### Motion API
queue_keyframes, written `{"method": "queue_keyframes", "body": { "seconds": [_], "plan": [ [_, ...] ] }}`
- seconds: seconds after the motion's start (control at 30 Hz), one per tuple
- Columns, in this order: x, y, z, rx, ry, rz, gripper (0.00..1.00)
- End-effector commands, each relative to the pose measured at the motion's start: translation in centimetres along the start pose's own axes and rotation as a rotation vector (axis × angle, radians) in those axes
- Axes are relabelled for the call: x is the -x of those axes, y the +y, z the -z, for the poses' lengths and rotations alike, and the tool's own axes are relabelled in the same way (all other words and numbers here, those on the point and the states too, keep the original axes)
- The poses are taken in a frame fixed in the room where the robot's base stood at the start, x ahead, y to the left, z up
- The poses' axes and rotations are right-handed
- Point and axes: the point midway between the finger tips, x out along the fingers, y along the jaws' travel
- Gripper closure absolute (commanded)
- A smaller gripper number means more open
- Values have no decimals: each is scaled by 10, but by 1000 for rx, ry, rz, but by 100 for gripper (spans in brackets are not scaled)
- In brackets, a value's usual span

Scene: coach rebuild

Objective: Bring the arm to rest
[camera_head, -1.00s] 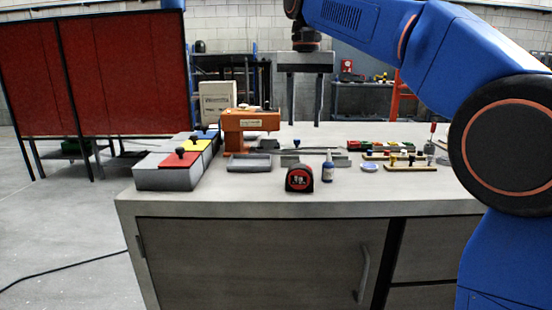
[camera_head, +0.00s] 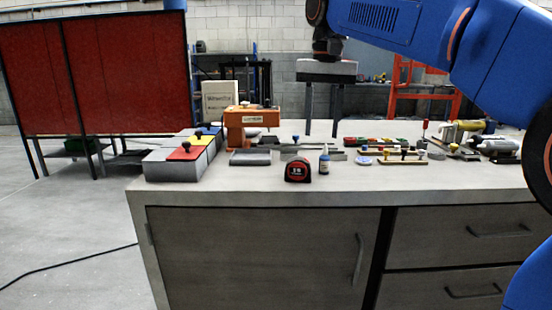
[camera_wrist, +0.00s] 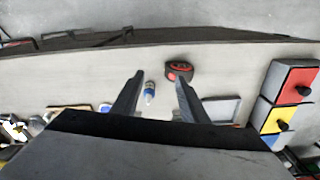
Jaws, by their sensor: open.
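My gripper (camera_head: 322,100) hangs above the back part of the workbench, its two dark fingers pointing down and spread apart with nothing between them. My blue arm (camera_head: 400,30) reaches in from the right. In the wrist view my gripper (camera_wrist: 157,98) also shows open. A small blue bottle (camera_wrist: 149,91) appears between the fingers there, but it stands on the bench below. The tape measure (camera_wrist: 179,71) shows beside the right finger, also on the bench.
The grey workbench (camera_head: 400,192) carries coloured-lid boxes (camera_head: 184,160), an orange press (camera_head: 250,122), the tape measure (camera_head: 297,170), the bottle (camera_head: 324,160) and racks of small knobbed parts (camera_head: 403,160). Metal cylinders (camera_head: 495,144) lie at the right. Red screens (camera_head: 120,75) stand at left.

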Motion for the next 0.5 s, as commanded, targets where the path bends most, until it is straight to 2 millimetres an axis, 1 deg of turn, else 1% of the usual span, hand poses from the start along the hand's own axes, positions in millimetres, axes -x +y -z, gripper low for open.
{"method": "queue_keyframes", "body": {
  "seconds": [0.03, 0.17, 0.27, 0.5],
  "plan": [
    [-3, 8, -4, 1, 6, 3, 60],
    [-15, 31, -18, 15, 30, 14, 60],
    [-29, 54, -33, 29, 55, 24, 60],
    [-76, 109, -76, 68, 125, 42, 60]
  ]
}}
